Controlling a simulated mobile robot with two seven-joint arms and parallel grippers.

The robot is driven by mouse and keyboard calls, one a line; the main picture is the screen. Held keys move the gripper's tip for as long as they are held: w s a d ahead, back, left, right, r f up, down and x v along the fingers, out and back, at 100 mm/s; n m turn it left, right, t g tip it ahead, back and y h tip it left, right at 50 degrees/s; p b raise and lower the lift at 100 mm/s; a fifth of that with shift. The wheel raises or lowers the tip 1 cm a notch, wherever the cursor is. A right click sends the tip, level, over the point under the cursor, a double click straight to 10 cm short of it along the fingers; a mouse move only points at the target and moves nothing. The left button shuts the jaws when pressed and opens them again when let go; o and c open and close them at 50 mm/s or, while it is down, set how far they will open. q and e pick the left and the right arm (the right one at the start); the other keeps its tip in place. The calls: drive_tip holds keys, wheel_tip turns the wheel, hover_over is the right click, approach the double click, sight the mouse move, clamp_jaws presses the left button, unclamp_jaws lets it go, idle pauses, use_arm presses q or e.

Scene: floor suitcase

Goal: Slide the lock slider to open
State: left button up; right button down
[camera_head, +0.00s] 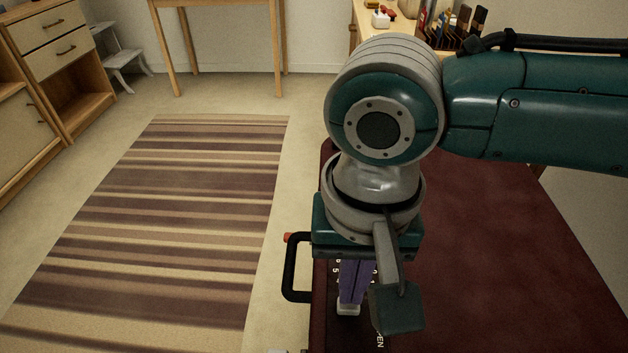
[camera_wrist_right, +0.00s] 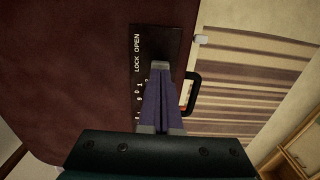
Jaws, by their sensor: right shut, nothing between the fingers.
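The dark red suitcase (camera_head: 490,250) lies flat on the floor under my right arm, and it fills the left of the wrist view (camera_wrist_right: 70,70). Its black lock plate (camera_wrist_right: 172,40) carries the white words LOCK and OPEN and a row of digits. My right gripper (camera_head: 348,308) is shut, with its purple fingers pointing down at the plate. In the wrist view its tips (camera_wrist_right: 160,66) lie over the plate beside the lettering. A pale grey piece shows at the tips; I cannot tell slider from fingertip, or whether they touch. My left gripper is out of view.
A black handle (camera_head: 288,272) sticks out from the suitcase's left side, close to the fingers. A striped rug (camera_head: 170,220) covers the floor to the left. A wooden drawer cabinet (camera_head: 50,60) and a table (camera_head: 215,3) stand farther back.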

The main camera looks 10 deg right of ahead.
idle(0.4)
drive_tip(key=shift+f+b, duration=0.3)
drive_tip(key=shift+f, duration=0.3)
idle(0.3)
drive_tip(key=shift+s+r+p, duration=0.1)
drive_tip(key=shift+s+p, duration=0.05)
drive_tip(key=shift+p, duration=0.15)
drive_tip(key=shift+s+a+p, duration=0.25)
drive_tip(key=shift+s+p, duration=0.55)
drive_tip(key=shift+p, duration=0.1)
drive_tip(key=shift+s+a+p, duration=0.2)
drive_tip(key=shift+s+p, duration=0.4)
drive_tip(key=shift+s, duration=0.1)
